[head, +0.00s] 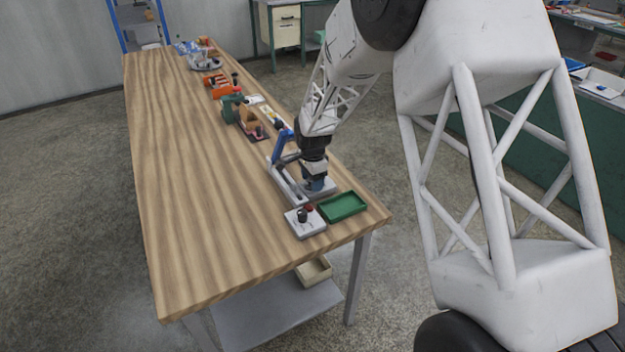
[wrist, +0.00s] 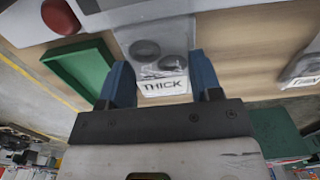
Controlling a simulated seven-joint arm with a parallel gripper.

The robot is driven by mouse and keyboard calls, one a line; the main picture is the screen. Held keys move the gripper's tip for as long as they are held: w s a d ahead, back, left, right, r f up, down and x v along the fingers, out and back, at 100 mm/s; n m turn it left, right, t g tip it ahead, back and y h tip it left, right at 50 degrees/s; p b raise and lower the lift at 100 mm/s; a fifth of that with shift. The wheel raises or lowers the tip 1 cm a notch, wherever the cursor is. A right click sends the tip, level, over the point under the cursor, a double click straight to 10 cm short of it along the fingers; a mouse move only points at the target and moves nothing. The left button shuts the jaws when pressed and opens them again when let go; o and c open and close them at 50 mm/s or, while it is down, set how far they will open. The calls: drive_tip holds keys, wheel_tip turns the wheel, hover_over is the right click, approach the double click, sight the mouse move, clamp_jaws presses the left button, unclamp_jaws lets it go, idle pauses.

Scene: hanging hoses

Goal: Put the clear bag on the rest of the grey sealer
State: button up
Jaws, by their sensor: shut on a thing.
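The grey sealer (head: 285,186) with its blue lever stands near the table's front right corner. My gripper (head: 317,188) points down just beside it, over its light grey plate (head: 331,186). In the wrist view, my gripper (wrist: 162,80) has its two blue fingers shut on the clear bag (wrist: 160,70), one finger at each side. The bag has a white label reading "THICK" and dark rings in it. The grey plate shows behind the bag (wrist: 150,22). I cannot tell whether the bag touches the plate. In the head view, my gripper hides the bag.
A green tray (head: 343,206) lies right of the sealer. A grey box (head: 305,224) with red and black knobs stands in front. Another labelled item (wrist: 303,70) is at the wrist view's right edge. Several devices line the table's far right side. The table's left is clear.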

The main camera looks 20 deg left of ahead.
drive_tip(key=shift+f, duration=0.15)
drive_tip(key=o, duration=0.9)
wheel_tip(320, 180, up, 12)
idle(0.4)
idle(0.7)
